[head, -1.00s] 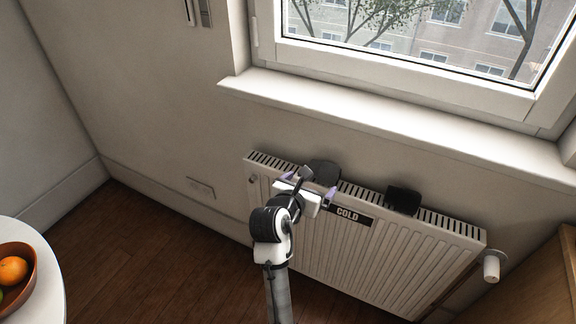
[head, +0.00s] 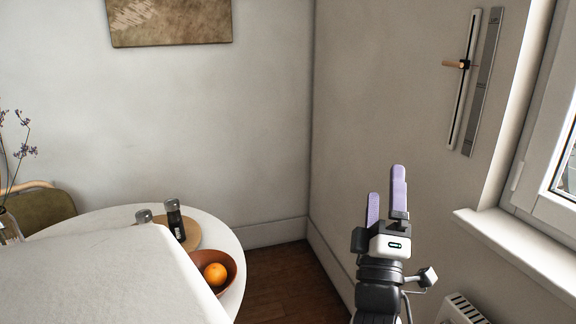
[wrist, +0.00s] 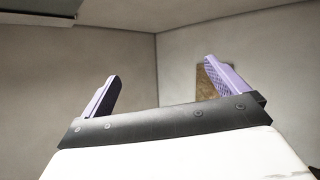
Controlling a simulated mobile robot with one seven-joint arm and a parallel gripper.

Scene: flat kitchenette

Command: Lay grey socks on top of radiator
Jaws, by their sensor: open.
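My gripper (head: 386,195) is raised in front of the bare wall in the head view, its two purple fingers apart and nothing between them. In the wrist view the open fingers (wrist: 160,95) also hold nothing. The white radiator (head: 461,310) shows only as a corner at the bottom right of the head view, below the window sill and to the right of my gripper. The part of its top in view is a bare slotted grille. No grey socks are visible in the current views.
A round white table (head: 228,247) stands at the left with a brown bowl (head: 229,277), an orange (head: 215,273), and two dark shakers on a wooden board. A white surface (head: 90,285) fills the lower left. The window sill (head: 530,250) juts out at right. Dark floor (head: 285,282) is free between table and wall.

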